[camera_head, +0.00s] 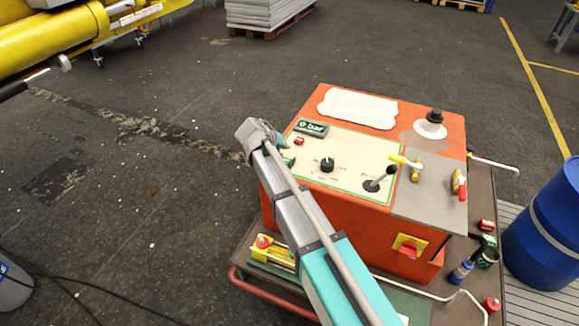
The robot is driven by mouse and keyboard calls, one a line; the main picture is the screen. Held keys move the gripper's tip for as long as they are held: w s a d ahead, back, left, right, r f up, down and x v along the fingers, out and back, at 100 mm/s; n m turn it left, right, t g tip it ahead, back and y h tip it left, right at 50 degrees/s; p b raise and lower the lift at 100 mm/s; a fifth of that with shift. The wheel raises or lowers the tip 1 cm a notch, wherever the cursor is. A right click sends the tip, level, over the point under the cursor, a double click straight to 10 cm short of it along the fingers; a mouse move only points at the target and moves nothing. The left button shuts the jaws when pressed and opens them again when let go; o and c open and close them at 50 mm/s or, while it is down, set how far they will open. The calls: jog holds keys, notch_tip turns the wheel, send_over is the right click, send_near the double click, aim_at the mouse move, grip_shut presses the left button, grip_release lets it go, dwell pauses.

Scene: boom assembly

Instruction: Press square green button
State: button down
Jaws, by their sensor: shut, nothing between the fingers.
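The orange control box (335,215) stands on a cart, with a pale control panel (345,152) on its top. A small green piece (288,161) shows at the panel's left edge, right beside my arm. It may be the square green button, but it is partly covered and its shape cannot be told. My arm reaches up from the bottom of the view across the box's left side. Its grey far end is near the panel's upper left corner. My gripper cannot be made out and seems hidden behind the arm.
A small red button (299,141), a green-lit display (311,128), a black knob (327,165) and a black joystick (378,180) are on the panel. Yellow and red valve handles (408,165) stand to the right. A blue barrel (545,235) is at the right. The floor left is mostly clear.

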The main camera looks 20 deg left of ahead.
aim_at(288, 159)
jog(key=shift+f+b, duration=1.55)
jog(key=shift+f, duration=0.3)
jog(key=shift+f, duration=0.15)
jog(key=shift+f+b, duration=0.25)
jog(key=shift+b, duration=0.2)
jog(key=shift+f+b, duration=0.5)
jog(key=shift+f, duration=0.05)
dwell(1.1)
jog(key=shift+r, duration=0.15)
jog(key=shift+r+p, duration=0.85)
jog(key=shift+p, duration=0.15)
notch_tip(288, 159, up, 5)
jog(key=p, duration=0.5)
dwell(0.3)
